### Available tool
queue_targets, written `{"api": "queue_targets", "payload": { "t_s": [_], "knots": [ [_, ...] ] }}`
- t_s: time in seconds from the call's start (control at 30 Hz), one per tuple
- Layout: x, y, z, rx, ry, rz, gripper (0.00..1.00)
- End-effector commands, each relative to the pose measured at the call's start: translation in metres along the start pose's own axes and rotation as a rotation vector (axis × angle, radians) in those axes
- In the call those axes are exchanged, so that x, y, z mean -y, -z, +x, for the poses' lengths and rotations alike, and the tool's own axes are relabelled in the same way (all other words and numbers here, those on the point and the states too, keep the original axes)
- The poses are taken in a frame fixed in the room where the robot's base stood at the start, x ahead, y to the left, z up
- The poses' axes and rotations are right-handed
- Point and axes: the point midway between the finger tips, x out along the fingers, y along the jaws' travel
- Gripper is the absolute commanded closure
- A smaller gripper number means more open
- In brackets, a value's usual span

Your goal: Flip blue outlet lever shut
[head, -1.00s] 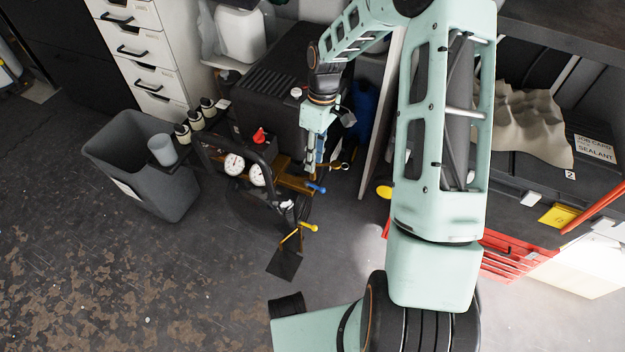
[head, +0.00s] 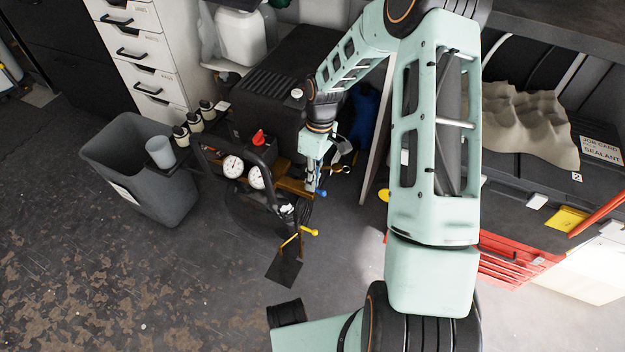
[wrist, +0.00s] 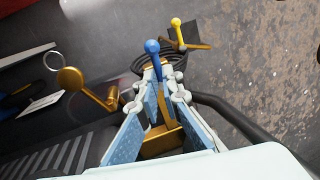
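The blue outlet lever (wrist: 153,48) has a round ball end and stands out between my fingertips in the wrist view. In the head view its blue knob (head: 322,194) shows just below my gripper (head: 313,178), which hides the rest of the lever. My gripper (wrist: 160,82) points down over the compressor's brass manifold (head: 293,187). Its two blue-padded fingers are apart, one on each side of the lever. Their tips are close to it, and I cannot tell whether they touch it. Brass shows between the fingers (wrist: 162,140).
A yellow lever (head: 310,232) sits beyond the blue one. Two gauges (head: 233,166), a red knob (head: 258,137) and a black tubular frame (head: 268,152) stand left of my gripper. A brass fitting (wrist: 71,79) and ring (wrist: 53,61) lie left in the wrist view. Open floor lies in front.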

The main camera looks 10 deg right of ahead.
Motion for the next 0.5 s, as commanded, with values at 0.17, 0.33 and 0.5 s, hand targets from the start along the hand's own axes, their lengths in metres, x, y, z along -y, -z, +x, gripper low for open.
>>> {"api": "queue_targets", "payload": {
  "t_s": [0.17, 0.33, 0.5],
  "knots": [
    [0.0002, -0.0001, 0.0001, 0.000, 0.001, 0.000, 1.00],
    [0.0004, -0.0004, 0.0009, 0.001, 0.001, 0.000, 1.00],
    [0.0012, -0.0008, 0.0013, -0.001, 0.003, 0.012, 1.00]
  ]
}}
